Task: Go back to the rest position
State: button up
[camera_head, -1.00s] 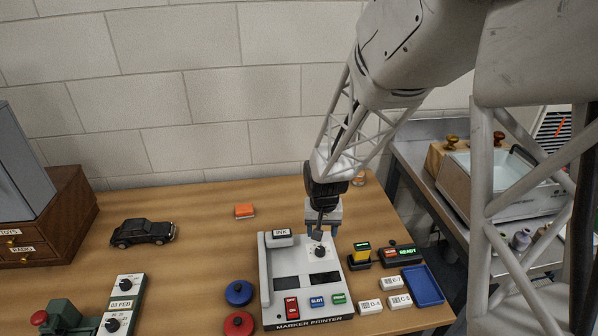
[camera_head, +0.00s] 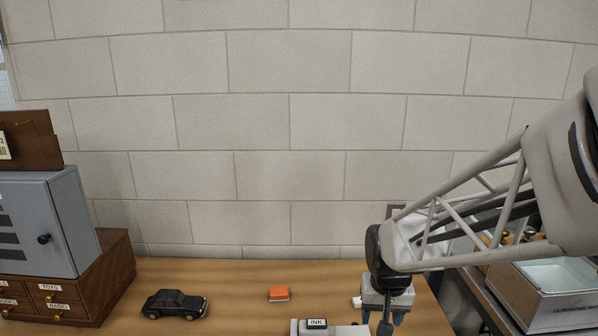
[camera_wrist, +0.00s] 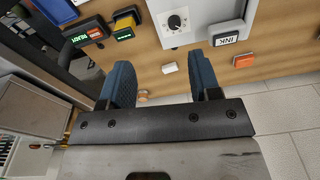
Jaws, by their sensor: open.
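My gripper (camera_head: 386,318) is at the lower right of the head view, above the back right of the wooden table (camera_head: 235,275). In the wrist view my gripper (camera_wrist: 163,85) shows two blue fingers spread apart with nothing between them. The marker printer (camera_wrist: 190,18) is beyond the fingertips in the wrist view, with its dark knob and INK block. In the head view only the printer's top edge (camera_head: 340,330) shows at the bottom; the rest is cut off.
A black toy car (camera_head: 174,304) and an orange block (camera_head: 278,293) lie on the table. A grey cabinet (camera_head: 45,220) stands on a wooden drawer unit (camera_head: 112,275) at left. A block wall (camera_head: 290,120) closes off the back.

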jog(key=s+r, duration=0.5)
jog(key=s, duration=0.3)
jog(key=s+d+r+n+t, duration=0.1)
jog(key=s+r, duration=0.4)
jog(key=s, duration=0.3)
jog(key=shift+s+d, duration=0.2)
jog(key=shift+s, duration=0.1)
dwell(2.3)
